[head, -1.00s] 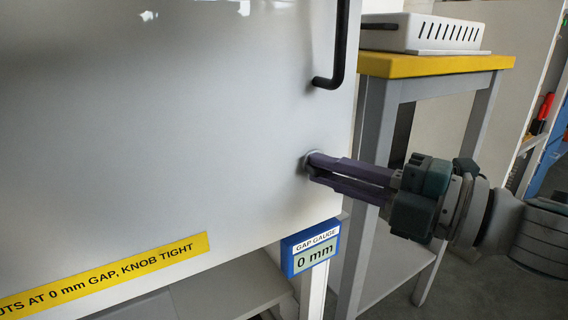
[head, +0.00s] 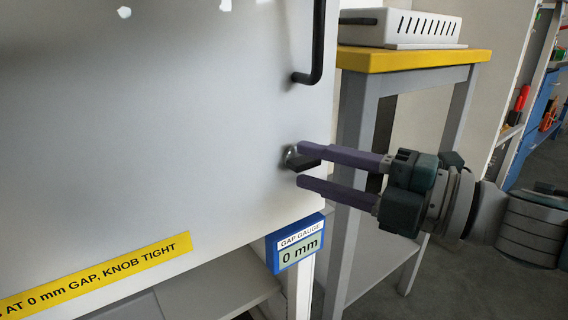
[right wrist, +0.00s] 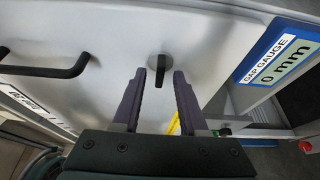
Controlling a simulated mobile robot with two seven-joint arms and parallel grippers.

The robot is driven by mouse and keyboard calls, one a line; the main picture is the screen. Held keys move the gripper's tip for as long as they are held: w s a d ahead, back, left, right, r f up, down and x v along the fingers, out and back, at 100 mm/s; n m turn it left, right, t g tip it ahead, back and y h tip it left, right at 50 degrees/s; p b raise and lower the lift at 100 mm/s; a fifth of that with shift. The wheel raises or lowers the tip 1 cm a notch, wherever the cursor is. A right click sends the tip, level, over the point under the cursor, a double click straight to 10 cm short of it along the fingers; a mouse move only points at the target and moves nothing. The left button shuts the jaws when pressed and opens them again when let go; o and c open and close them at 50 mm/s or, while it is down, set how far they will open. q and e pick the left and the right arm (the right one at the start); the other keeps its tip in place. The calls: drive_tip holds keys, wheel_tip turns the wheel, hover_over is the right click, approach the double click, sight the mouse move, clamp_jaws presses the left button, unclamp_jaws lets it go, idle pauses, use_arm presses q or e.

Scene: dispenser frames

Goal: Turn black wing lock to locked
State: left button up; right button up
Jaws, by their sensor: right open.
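The black wing lock (head: 303,161) sits on a round metal base near the lower right corner of the white door (head: 150,130). In the head view its wing points right, roughly level. The right wrist view also shows the wing lock (right wrist: 161,72), between and beyond the fingertips. My right gripper (head: 299,165) is open, one finger above and one below the wing in the head view. Its fingers (right wrist: 160,76) look clear of the wing in the wrist view; exact contact is hard to tell. My left gripper is not in view.
A blue gap gauge (head: 295,243) reading 0 mm sits below the door corner. A black handle (head: 314,50) is above the lock. A yellow-topped stand (head: 420,58) with a white vented box (head: 405,27) stands at right. A yellow label (head: 95,275) crosses the door bottom.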

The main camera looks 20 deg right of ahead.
drive_tip(key=p+v, duration=0.1)
drive_tip(key=v, duration=0.8)
drive_tip(key=shift+d, duration=0.1)
wheel_tip(320, 180, up, 15)
drive_tip(key=d+m+h+p, duration=0.2)
drive_tip(key=m+h+p, duration=0.9)
drive_tip(key=m+p, duration=0.7)
drive_tip(key=s+a+r+m+g+p, duration=0.25)
drive_tip(key=s+r+g+p, duration=0.3)
drive_tip(key=s+p, duration=0.45)
drive_tip(key=s+a+r+m+g+p, duration=0.1)
drive_tip(key=s+r+m+g+p, duration=0.35)
drive_tip(key=s+r+p, duration=0.35)
wheel_tip(320, 180, up, 34)
drive_tip(key=p, duration=3.6)
drive_tip(key=shift+s+h, duration=0.4)
drive_tip(key=shift+s, duration=0.1)
